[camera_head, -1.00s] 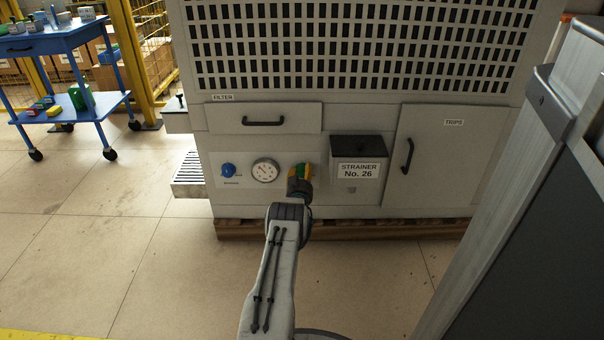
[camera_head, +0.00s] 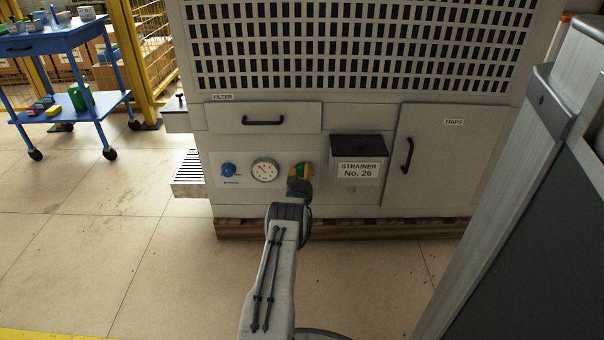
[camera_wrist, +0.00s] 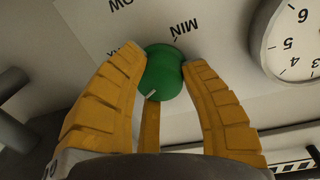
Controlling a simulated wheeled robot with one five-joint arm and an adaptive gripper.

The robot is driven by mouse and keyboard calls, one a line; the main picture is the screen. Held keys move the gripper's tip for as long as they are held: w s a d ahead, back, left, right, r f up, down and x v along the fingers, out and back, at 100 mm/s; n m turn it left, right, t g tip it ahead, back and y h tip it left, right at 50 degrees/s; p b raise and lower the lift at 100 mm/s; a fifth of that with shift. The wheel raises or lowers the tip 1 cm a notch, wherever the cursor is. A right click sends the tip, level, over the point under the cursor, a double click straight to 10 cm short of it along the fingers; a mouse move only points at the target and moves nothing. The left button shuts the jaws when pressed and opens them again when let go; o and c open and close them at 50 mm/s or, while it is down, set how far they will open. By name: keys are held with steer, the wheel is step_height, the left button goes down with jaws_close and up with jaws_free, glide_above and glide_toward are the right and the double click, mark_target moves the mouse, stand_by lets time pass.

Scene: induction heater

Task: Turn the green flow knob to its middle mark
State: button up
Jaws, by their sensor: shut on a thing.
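The green flow knob (camera_wrist: 165,78) sits on the machine's pale front panel, with a short white line on its face pointing toward the bottom of the wrist view. A "MIN" label (camera_wrist: 184,28) is printed beside it; other lettering is partly hidden by a finger. My gripper (camera_wrist: 160,68) is shut on the knob, its yellow ribbed fingers on either side and another below. In the head view my gripper (camera_head: 299,172) reaches the panel right of the gauge, covering much of the knob (camera_head: 307,170). The middle mark cannot be made out.
A round gauge (camera_head: 265,170) and a blue knob (camera_head: 228,170) are left of my gripper. The black-lidded strainer box (camera_head: 357,160) juts out close on the right. A blue cart (camera_head: 60,45) stands far left. The floor in front is clear.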

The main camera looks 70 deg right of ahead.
steer(key=shift+d+r+n, duration=0.1)
steer(key=shift+r+n, duration=0.2)
steer(key=n, duration=0.4)
steer(key=shift+w+h, duration=0.1)
steer(key=shift+h, duration=0.2)
steer(key=shift+w+n, duration=0.15)
steer(key=shift+n, duration=1.85)
steer(key=shift+w, duration=0.15)
steer(key=o, duration=1.2)
steer(key=shift+f, duration=0.15)
steer(key=shift+f, duration=0.1)
steer(key=shift+s+a, duration=0.2)
steer(key=shift+a, duration=0.1)
